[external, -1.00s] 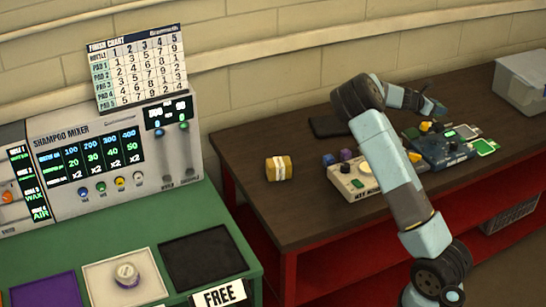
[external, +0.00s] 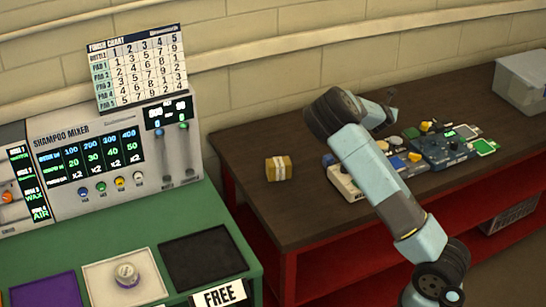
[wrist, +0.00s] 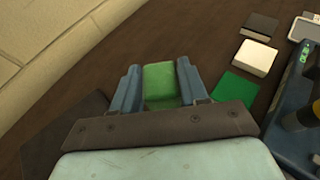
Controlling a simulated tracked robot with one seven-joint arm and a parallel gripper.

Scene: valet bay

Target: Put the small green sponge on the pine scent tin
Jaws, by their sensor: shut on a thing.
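In the wrist view my gripper (wrist: 160,86) is shut on the small green sponge (wrist: 160,80), with a blue finger on each side of it. The dark tabletop shows below and beyond it; the exact height above the table is unclear. In the external view my gripper (external: 391,98) is at the far side of the dark table, partly hidden by my arm, and the sponge cannot be made out there. I cannot identify the pine scent tin in either view.
The wrist view shows a white block (wrist: 256,58) and a flat green piece (wrist: 236,88) at right. In the external view a banded yellow block (external: 279,169) stands left on the dark table (external: 250,140).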

